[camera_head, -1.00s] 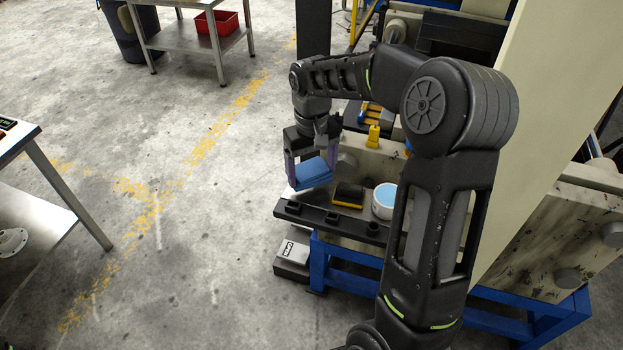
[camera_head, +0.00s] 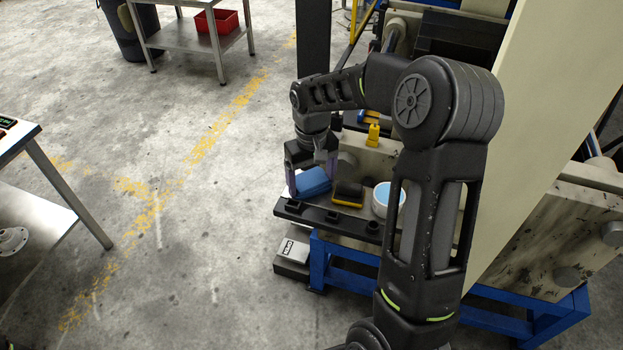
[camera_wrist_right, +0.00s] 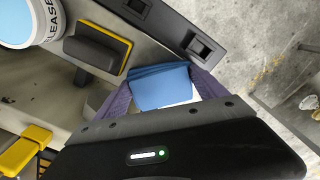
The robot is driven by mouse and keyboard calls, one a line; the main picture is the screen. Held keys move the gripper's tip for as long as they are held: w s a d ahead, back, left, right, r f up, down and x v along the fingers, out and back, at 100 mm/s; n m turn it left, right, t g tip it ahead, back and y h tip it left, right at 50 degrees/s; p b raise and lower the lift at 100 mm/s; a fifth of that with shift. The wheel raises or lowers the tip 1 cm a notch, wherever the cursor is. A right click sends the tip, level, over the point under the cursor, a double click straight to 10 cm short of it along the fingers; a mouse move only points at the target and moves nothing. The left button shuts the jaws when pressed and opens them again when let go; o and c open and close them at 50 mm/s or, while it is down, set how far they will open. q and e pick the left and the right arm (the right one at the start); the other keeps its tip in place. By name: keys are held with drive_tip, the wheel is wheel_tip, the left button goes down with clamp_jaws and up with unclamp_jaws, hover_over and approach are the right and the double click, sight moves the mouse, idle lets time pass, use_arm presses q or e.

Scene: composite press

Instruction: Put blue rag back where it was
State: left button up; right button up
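The blue rag (camera_head: 313,181) is a folded cloth at the left end of the ledge on the press. My right gripper (camera_head: 311,180) points down over it, with one purple finger on each side. In the right wrist view the rag (camera_wrist_right: 160,84) spans the gap between the fingers (camera_wrist_right: 160,95) and seems to touch both, so the gripper looks shut on it. A white surface shows just beneath the rag. Whether the rag rests fully on the ledge is hard to tell. My left gripper is not in view.
A black and yellow brush-like block (camera_head: 348,194) sits right of the rag, then a white tub (camera_head: 387,200) with a blue top. A black rail (camera_head: 325,218) runs along the ledge's front. A yellow part (camera_head: 374,134) stands behind. Open floor lies to the left.

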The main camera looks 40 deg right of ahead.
sight(311, 182)
drive_tip(key=shift+o, duration=0.8)
drive_tip(key=shift+r, duration=0.15)
wheel_tip(311, 182, up, 12)
drive_tip(key=shift+b, duration=0.3)
